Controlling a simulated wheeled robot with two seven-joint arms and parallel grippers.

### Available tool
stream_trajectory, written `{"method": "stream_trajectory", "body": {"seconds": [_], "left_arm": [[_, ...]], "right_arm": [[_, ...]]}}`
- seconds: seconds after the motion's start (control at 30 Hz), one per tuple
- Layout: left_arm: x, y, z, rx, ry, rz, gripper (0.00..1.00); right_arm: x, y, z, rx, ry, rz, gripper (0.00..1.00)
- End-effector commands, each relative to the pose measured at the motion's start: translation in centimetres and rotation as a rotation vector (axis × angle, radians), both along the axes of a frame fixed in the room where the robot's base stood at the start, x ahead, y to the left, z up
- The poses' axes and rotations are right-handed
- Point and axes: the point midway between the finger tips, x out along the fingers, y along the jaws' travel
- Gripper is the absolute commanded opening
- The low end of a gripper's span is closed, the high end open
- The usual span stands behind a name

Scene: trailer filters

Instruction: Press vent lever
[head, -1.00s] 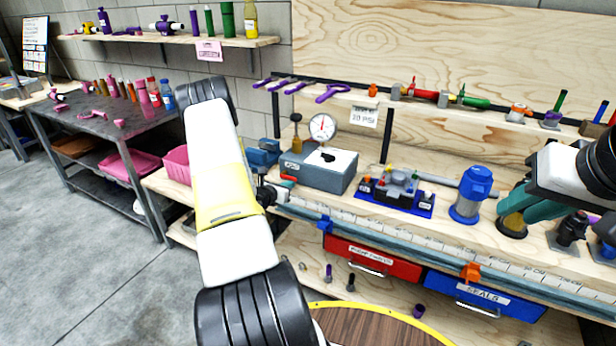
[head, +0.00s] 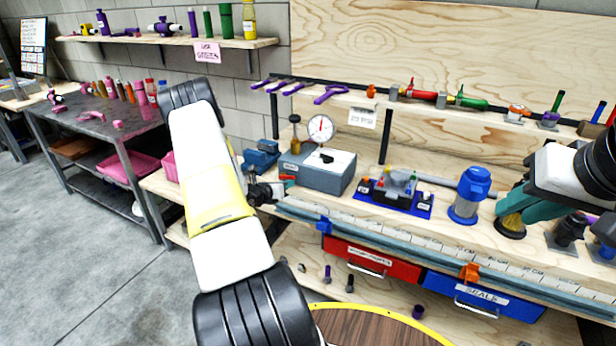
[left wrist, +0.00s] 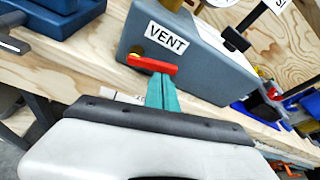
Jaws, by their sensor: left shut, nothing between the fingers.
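The red vent lever (left wrist: 152,63) sticks out from the end face of the grey box (left wrist: 195,60), just under the VENT label (left wrist: 166,40) in the left wrist view. In the head view the lever (head: 287,178) is small at the left end of the grey box (head: 318,172). My left gripper (left wrist: 162,82) is shut and empty, with its teal fingertips right at the lever's lower edge. I cannot tell whether they touch.
A pressure gauge (head: 321,128) stands on the box. To its right are a blue tray (head: 420,207) and a blue cylinder (head: 467,200). A blue vise-like block (head: 262,156) sits left of the box. A ruler rail (head: 420,238) runs along the bench front.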

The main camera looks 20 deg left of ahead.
Motion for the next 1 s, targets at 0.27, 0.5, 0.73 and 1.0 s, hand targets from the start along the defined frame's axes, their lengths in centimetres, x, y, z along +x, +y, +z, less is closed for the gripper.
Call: {"method": "stream_trajectory", "body": {"seconds": [0.27, 0.5, 0.73, 1.0], "left_arm": [[0.0, 0.3, 1.2, -0.261, 0.019, 0.002, 0.00], [0.0, 0.6, 2.1, -0.489, 0.036, 0.002, 0.00], [0.0, 1.1, 2.9, -0.705, 0.054, 0.001, 0.00], [0.1, 1.5, 3.6, -0.897, 0.069, 0.000, 0.00]], "right_arm": [[0.0, 0.0, 0.0, 0.000, 0.000, 0.000, 0.28], [0.0, 0.0, 0.0, 0.000, 0.000, 0.000, 0.28], [0.0, 0.0, 0.0, 0.000, 0.000, 0.000, 0.28], [0.0, 0.0, 0.0, 0.000, 0.000, 0.000, 0.28]]}}
